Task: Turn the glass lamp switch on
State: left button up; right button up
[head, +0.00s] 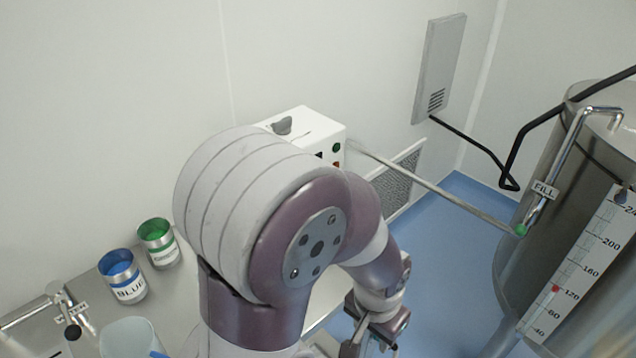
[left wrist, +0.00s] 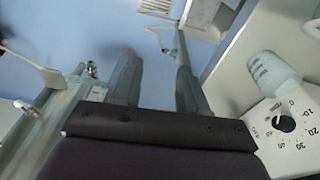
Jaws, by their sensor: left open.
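I cannot pick out a switch labelled for the glass lamp in either view. A white control box (head: 318,128) stands behind my left arm, with a dark grey knob on top and small green and red buttons on its front; my arm hides part of it. In the left wrist view a white panel with a numbered black dial (left wrist: 285,123) is at the right, beside the gripper. My left gripper (head: 368,338) is low in the head view, partly cut off by the frame. In the left wrist view its fingers (left wrist: 157,80) are apart, with nothing between them.
Blue (head: 122,275) and green (head: 158,243) labelled cups stand on the metal bench at left. A steel tank (head: 560,170) with a scale and a FILL pipe stands at right. A grey wall box (head: 438,68) has a black cable. Blue floor is open between.

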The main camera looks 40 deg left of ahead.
aim_at(281, 126)
jog(key=u, duration=0.45)
jog(key=l+u, duration=0.15)
jog(key=u, duration=0.3)
jog(key=l+u, duration=0.1)
jog(key=u, duration=0.4)
jog(key=l+u, duration=0.1)
jog(key=u, duration=0.35)
